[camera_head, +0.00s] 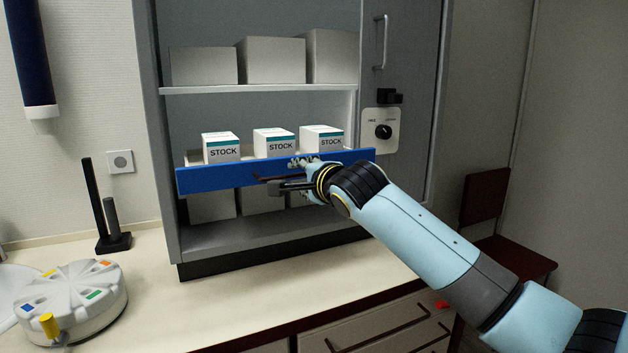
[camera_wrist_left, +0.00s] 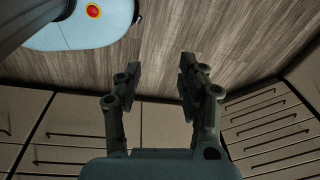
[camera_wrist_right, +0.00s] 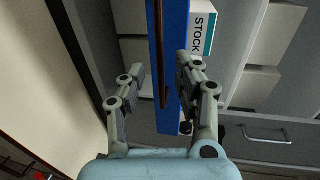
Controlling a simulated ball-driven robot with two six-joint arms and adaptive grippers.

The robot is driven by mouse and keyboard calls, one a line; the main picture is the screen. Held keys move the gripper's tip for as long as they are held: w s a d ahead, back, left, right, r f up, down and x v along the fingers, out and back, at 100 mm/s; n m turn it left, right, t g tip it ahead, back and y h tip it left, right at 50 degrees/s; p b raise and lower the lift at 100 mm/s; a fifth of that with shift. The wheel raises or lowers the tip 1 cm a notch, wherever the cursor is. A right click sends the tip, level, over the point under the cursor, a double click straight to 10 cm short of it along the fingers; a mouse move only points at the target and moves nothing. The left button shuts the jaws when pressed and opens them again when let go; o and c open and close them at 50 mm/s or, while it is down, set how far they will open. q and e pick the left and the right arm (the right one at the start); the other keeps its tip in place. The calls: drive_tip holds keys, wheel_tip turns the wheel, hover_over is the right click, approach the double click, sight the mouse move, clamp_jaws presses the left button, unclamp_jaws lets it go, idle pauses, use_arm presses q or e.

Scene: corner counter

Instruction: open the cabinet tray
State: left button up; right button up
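The cabinet tray (camera_head: 220,179) has a long blue front board and sits on the middle level of the open grey cabinet (camera_head: 158,150). Several white STOCK boxes (camera_head: 222,149) stand behind the board. A thin dark red handle (camera_head: 268,179) runs along the board; my right gripper (camera_head: 287,175) is at it and covers part of it. In the right wrist view, the handle (camera_wrist_right: 158,45) passes between the spread fingers of the right gripper (camera_wrist_right: 160,68), with a gap on both sides. My left gripper (camera_wrist_left: 158,68) is open and empty above the wooden floor, outside the head view.
A white round device (camera_head: 75,305) with coloured marks and a black stand (camera_head: 112,240) are on the counter (camera_head: 200,305). A dial panel (camera_head: 382,131) is on the cabinet's right side. A dark red chair (camera_head: 490,225) stands at the right. The counter before the cabinet is clear.

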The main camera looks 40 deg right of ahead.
drive_tip(key=v, duration=0.8)
drive_tip(key=shift+s, duration=0.2)
drive_tip(key=shift+r, duration=0.15)
